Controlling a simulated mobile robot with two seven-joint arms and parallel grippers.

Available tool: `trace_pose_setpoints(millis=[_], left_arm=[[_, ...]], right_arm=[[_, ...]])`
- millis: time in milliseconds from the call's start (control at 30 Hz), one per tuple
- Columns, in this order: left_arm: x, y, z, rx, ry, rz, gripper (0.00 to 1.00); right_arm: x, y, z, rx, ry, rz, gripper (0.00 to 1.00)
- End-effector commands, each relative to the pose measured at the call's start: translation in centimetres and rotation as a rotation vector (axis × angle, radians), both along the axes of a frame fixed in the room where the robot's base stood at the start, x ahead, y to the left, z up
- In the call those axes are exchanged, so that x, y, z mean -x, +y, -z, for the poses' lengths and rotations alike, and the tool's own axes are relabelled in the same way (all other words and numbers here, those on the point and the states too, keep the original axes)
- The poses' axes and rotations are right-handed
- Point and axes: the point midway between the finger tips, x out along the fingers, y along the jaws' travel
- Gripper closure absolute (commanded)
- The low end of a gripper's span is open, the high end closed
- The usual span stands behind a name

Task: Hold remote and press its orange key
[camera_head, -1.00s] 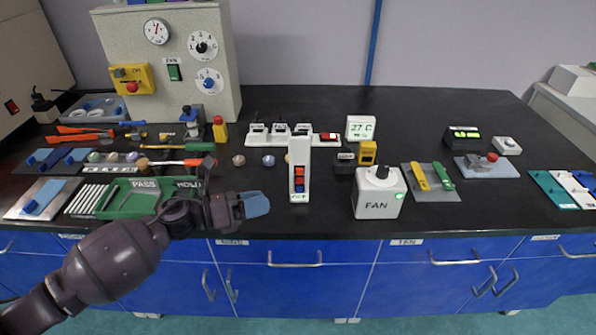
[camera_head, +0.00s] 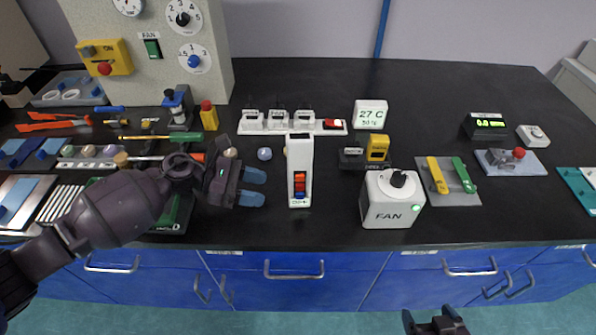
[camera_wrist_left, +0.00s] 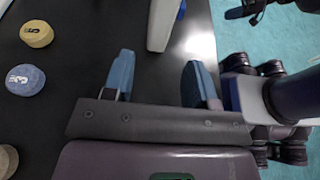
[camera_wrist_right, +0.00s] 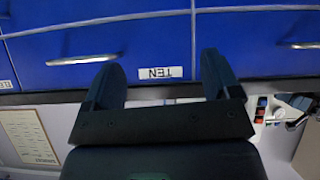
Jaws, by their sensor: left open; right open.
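The remote (camera_head: 300,155) is a white upright block near the front edge of the black bench, with an orange key (camera_head: 299,177) above red and blue keys. Its lower end seems to show at the top of the left wrist view (camera_wrist_left: 162,24). My left gripper (camera_head: 254,187) is open and empty, its blue fingers pointing right towards the remote, with a gap between them. The fingers also show apart in the left wrist view (camera_wrist_left: 158,82). My right gripper (camera_head: 434,322) is low in front of the drawers, open and empty; the right wrist view (camera_wrist_right: 160,78) shows blue drawer fronts beyond it.
A white FAN box (camera_head: 391,205) stands right of the remote. A white switch strip (camera_head: 290,127) lies behind it. Small round knobs (camera_wrist_left: 26,79) lie near the left gripper. A green tray (camera_head: 172,215) sits under my left arm. Bench between FAN box and remote is clear.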

Motion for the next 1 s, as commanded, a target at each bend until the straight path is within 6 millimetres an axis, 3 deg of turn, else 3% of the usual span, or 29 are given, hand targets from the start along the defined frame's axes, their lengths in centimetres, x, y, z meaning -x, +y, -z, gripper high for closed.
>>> trace_pose_setpoints(millis=[600, 1000], left_arm=[[0.1, -6.9, 2.3, 0.001, 0.003, 0.001, 0.48], [0.0, -8.5, 2.6, 0.0, 0.0, 0.0, 0.48]], right_arm=[[0.3, -0.4, 0.7, 0.013, 0.013, -0.01, 0.18], [-0.6, 0.0, 0.1, 0.006, -0.005, -0.011, 0.18]])
